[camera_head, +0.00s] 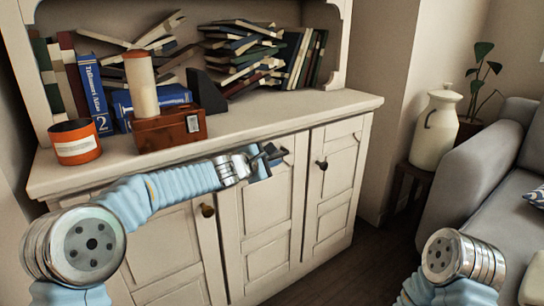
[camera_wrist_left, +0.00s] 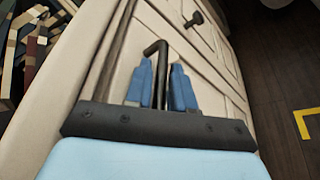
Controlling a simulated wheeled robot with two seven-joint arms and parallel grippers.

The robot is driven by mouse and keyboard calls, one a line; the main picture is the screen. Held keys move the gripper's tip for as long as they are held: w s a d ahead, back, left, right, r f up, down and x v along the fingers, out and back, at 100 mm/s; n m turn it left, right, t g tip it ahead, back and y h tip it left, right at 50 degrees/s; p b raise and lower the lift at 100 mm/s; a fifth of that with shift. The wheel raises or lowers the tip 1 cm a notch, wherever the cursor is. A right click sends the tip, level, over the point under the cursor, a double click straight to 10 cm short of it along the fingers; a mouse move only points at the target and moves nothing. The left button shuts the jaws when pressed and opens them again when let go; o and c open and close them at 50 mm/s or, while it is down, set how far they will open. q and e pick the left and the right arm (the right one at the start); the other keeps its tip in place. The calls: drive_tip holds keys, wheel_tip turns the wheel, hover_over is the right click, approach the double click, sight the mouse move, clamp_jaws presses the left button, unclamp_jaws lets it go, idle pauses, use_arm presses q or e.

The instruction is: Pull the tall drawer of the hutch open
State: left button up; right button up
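The cream hutch (camera_head: 262,110) stands in front of me, with several tall panelled fronts under its counter. The middle front (camera_head: 266,215) has a dark bar handle (camera_wrist_left: 160,60) near its top. My left gripper (camera_head: 268,160) is at that handle, over the top of the middle front. In the left wrist view its two blue fingers (camera_wrist_left: 161,88) stand apart with the dark bar between them and narrow gaps beside it. The middle front looks flush with its neighbours. My right gripper is out of view; only part of the right arm shows at the lower right.
Dark round knobs sit on the left front (camera_head: 207,210) and right front (camera_head: 322,165). The counter holds an orange tin (camera_head: 75,142), a brown box (camera_head: 170,130) and books. A grey sofa (camera_head: 490,165) stands right. Dark floor (camera_head: 350,265) is clear before the hutch.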

use_arm(q)
clamp_jaws()
